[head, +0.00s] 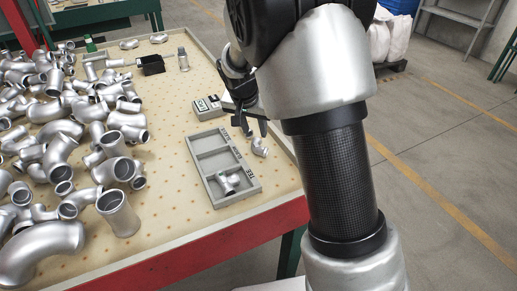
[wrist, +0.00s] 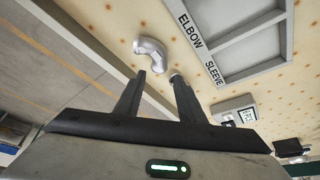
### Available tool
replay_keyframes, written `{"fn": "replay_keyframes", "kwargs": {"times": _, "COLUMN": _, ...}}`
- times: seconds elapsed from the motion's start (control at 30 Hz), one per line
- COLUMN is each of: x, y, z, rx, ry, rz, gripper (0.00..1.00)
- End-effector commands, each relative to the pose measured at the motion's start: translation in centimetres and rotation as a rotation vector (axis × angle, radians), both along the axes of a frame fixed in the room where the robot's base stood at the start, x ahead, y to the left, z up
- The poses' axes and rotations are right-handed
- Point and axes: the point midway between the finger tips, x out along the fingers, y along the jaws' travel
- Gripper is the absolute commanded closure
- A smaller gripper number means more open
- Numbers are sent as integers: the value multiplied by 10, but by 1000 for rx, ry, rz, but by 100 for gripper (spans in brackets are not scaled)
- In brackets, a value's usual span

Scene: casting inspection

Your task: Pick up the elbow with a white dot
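A small silver elbow (head: 259,147) lies on the perforated tabletop just right of the sorting tray. It also shows in the wrist view as a curved pipe (wrist: 151,50), just beyond the fingertips. I cannot make out a white dot on it. My gripper (head: 251,129) is above the table near this elbow, pointing down. In the wrist view my gripper (wrist: 158,76) has its two fingers apart with nothing held between them. A small metal end shows by the right fingertip, partly hidden by it.
The grey sorting tray (head: 204,191) has labelled compartments; a tee fitting (head: 229,183) lies in the front one. A large pile of silver fittings (head: 60,130) covers the table's left. A small grey device (head: 208,107) stands behind the tray. The red table edge (head: 215,252) is near.

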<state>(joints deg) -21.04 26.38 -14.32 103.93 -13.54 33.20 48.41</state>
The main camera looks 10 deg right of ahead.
Motion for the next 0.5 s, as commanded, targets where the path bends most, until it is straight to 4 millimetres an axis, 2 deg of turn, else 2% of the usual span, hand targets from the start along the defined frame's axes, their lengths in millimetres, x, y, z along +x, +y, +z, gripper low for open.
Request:
{"fn": "replay_keyframes", "kwargs": {"times": 0.3, "x": 11, "y": -9, "z": -43, "rx": 0, "ry": 1, "rz": 0, "gripper": 64}}
{"fn": "replay_keyframes", "kwargs": {"times": 0.5, "x": 13, "y": -10, "z": -46, "rx": 0, "ry": 0, "rz": 1, "gripper": 64}}
